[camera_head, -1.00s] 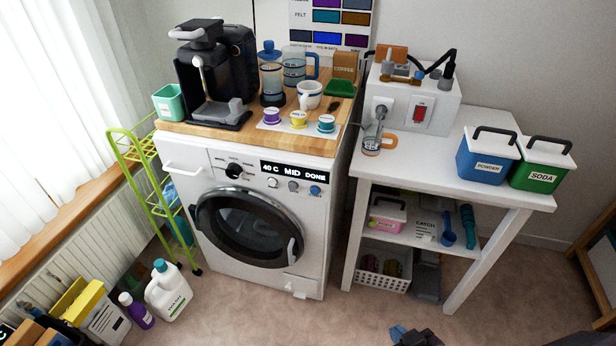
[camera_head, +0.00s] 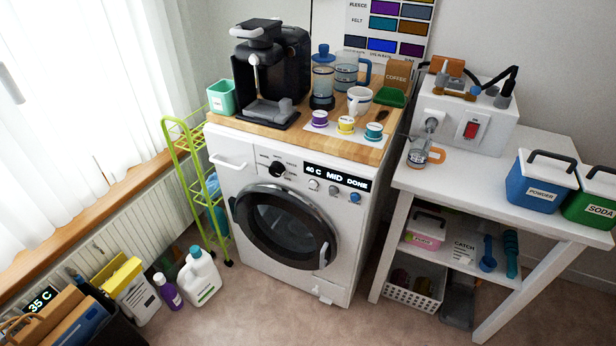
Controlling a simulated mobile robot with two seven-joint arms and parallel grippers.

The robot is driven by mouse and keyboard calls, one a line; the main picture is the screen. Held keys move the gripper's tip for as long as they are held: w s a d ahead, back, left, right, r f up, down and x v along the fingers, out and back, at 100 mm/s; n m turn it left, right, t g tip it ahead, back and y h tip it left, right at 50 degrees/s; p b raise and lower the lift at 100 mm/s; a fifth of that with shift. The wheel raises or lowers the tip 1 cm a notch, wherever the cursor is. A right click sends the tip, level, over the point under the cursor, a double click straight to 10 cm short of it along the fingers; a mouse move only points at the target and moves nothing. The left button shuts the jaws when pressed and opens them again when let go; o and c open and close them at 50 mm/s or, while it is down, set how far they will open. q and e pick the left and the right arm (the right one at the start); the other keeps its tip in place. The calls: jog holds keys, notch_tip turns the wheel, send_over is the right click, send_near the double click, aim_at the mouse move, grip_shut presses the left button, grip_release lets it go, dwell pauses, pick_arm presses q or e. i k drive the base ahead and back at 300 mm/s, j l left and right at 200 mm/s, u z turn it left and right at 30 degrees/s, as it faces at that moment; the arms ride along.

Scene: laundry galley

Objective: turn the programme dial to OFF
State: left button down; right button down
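The programme dial (camera_head: 277,170) is a black round knob on the white front panel of the washing machine (camera_head: 345,238), left of the display. The labels around the dial are too small to read, so I cannot tell where it points. The display (camera_head: 336,177) reads "40 C MID DONE". The round door (camera_head: 284,226) below looks shut. Several small buttons (camera_head: 333,190) sit under the display. Neither of my grippers is in view.
A wooden top (camera_head: 290,131) on the machine bears a coffee maker (camera_head: 270,75), jars and pods. A green rack (camera_head: 190,170) stands close at the left. Bottles (camera_head: 198,280) stand on the floor at front left. A white table (camera_head: 500,185) is at the right. The floor before the machine is clear.

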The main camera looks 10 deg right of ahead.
aim_at(276, 169)
jog(key=i+j+u, duration=0.25)
jog(key=j, duration=0.2)
jog(key=i+j+u, duration=0.25)
jog(key=i+j, duration=0.1)
jog(key=i, duration=0.1)
